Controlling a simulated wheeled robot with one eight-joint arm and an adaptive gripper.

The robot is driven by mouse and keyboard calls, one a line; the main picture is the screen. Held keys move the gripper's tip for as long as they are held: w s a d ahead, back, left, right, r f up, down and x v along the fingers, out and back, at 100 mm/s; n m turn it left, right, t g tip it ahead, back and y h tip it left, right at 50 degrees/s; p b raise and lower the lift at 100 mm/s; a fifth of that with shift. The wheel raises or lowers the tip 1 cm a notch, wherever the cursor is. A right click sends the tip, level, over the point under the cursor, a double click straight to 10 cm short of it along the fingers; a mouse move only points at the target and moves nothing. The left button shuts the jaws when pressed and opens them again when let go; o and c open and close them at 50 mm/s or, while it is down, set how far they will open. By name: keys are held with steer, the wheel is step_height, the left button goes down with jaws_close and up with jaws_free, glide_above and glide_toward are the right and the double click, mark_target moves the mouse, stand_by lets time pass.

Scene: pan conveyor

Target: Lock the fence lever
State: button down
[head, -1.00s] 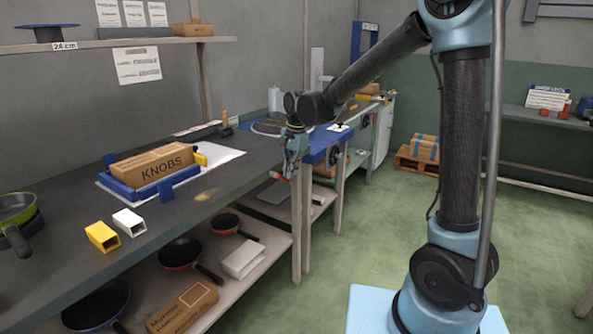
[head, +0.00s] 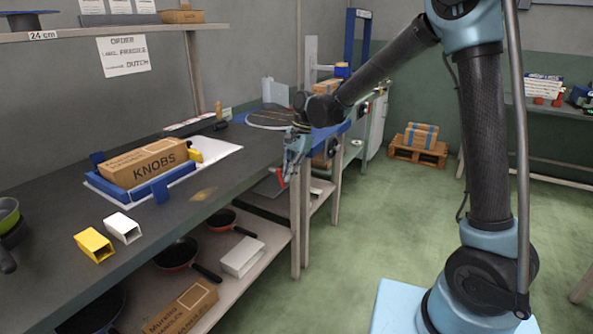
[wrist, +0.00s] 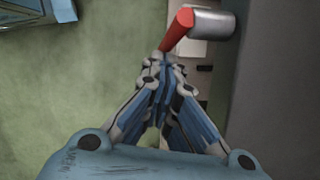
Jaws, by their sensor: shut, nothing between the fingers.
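The fence lever (wrist: 178,30) is a red handle on a grey cylindrical pivot (wrist: 211,24) at the side of the bench. In the wrist view it slants down and left from the pivot. My gripper (wrist: 161,62) is shut and empty, its fingertips at the lever's lower end; whether they touch it I cannot tell. In the head view my gripper (head: 291,172) hangs beside the bench's front edge, close to the small red lever (head: 281,180), which it partly hides.
The grey bench (head: 225,190) holds a KNOBS box (head: 150,163) in a blue fence, plus a yellow block (head: 93,246) and a white block (head: 122,228). Pans and boxes fill the lower shelf. A bench leg (head: 301,235) stands below my gripper.

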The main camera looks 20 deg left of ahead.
steer(key=shift+s+f, duration=0.2)
steer(key=shift+f, duration=0.2)
steer(key=shift+s+f, duration=0.15)
stand_by(0.4)
stand_by(0.5)
